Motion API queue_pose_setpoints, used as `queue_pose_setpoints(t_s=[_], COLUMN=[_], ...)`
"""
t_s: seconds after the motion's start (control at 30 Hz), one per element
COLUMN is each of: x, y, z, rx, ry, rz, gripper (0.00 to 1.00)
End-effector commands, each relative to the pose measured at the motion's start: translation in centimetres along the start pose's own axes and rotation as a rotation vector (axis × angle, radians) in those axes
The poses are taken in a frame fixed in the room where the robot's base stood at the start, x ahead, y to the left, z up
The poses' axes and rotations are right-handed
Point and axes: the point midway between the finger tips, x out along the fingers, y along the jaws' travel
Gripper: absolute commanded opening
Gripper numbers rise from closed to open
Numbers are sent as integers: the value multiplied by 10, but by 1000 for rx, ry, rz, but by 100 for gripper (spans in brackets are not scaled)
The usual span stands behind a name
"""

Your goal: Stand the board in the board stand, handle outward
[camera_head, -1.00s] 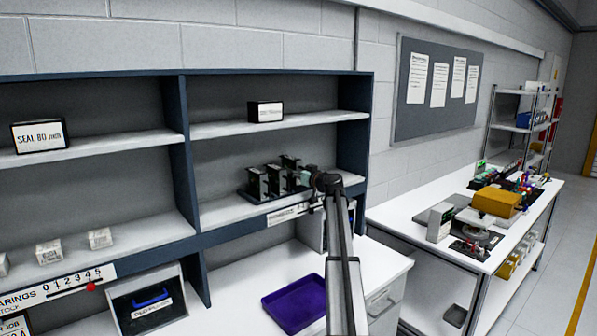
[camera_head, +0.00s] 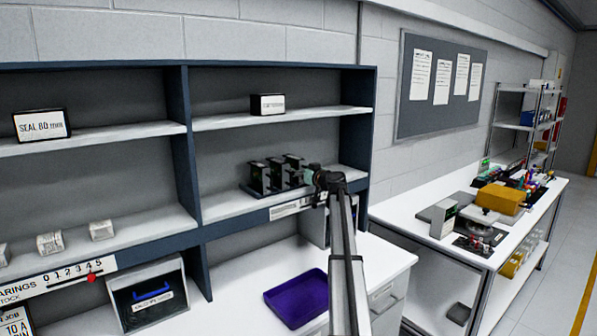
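The board stand (camera_head: 248,191) is a dark rack on the middle shelf of the right bay. Several dark upright pieces (camera_head: 277,171) stand in it; I cannot tell which of them is the task's board, and no handle can be made out. My gripper (camera_head: 309,175) is at the right end of the rack, seen from behind along my arm. The wrist hides its fingers, so I cannot tell whether it is open or holds anything.
A purple tray (camera_head: 297,297) lies on the white bench below. A small dark box (camera_head: 268,104) sits on the shelf above. The blue upright (camera_head: 356,135) stands close right of my arm. A second bench (camera_head: 405,211) stands at right with a yellow box (camera_head: 497,198).

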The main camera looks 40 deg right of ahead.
Motion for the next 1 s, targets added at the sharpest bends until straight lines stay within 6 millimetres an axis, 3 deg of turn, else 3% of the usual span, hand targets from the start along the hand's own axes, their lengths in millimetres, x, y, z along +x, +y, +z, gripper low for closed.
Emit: queue_pose_setpoints(t_s=[0.37, 0.8, 1.0], x=[-10, -87, -112], y=[0, -2, -1], z=[1, 1, 0], rx=[0, 0, 0], ry=[-1, 0, 0], rz=[0, 1, 1], gripper=[64, 64, 64])
